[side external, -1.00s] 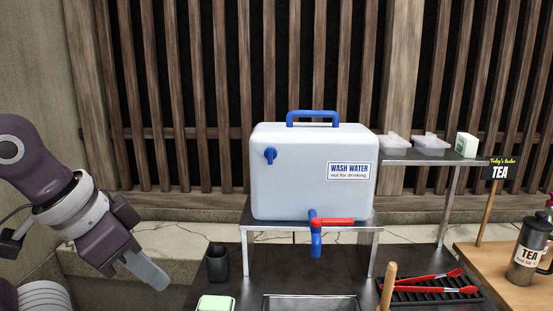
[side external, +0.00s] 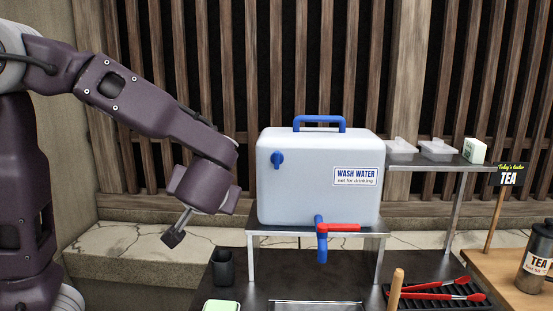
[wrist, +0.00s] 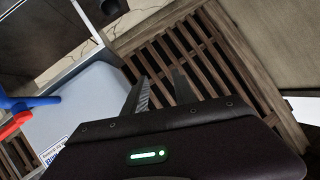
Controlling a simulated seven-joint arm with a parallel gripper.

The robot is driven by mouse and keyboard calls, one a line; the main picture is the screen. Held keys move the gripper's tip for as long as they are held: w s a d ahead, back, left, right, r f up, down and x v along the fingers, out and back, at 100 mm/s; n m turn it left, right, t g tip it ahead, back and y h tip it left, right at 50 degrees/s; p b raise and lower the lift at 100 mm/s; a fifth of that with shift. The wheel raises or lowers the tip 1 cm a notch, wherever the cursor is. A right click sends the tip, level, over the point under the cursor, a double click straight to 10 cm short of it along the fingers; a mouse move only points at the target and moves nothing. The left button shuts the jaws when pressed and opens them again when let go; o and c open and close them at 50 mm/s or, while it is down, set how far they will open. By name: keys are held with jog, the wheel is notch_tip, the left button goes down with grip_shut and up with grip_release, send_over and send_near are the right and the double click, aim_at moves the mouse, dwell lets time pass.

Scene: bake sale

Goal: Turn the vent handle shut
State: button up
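The vent handle (side external: 278,159) is a small blue knob with a lever that points down, on the upper left of the white water container's (side external: 300,195) front face. My gripper (side external: 174,238) is left of the container and lower than the vent handle, tilted down and touching nothing. In the wrist view its two fingers (wrist: 160,90) stand apart with nothing between them. The container shows at the left of the wrist view (wrist: 88,105); I cannot make out the vent handle there.
A blue tap (side external: 321,245) with a red lever (side external: 342,228) sticks out low on the container, which stands on a metal stand (side external: 250,262). A dark cup (side external: 222,267) stands below left. Red tongs (side external: 440,290) lie at right. Slatted wood is behind.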

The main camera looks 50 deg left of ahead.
aim_at(277, 157)
jog(key=w+d+r+n+t+y, duration=0.1)
jog(key=w+d+r+t, duration=0.15)
jog(key=w, duration=0.35)
jog(key=w+d+r+t, duration=0.1)
jog(key=w+d+t, duration=0.3)
jog(key=w, duration=0.2)
jog(key=x, duration=0.6)
jog(key=shift+w+d+r, duration=0.15)
jog(key=shift+d+r, duration=0.1)
jog(key=shift+w+a, duration=0.3)
jog(key=shift+c, duration=0.4)
grip_shut()
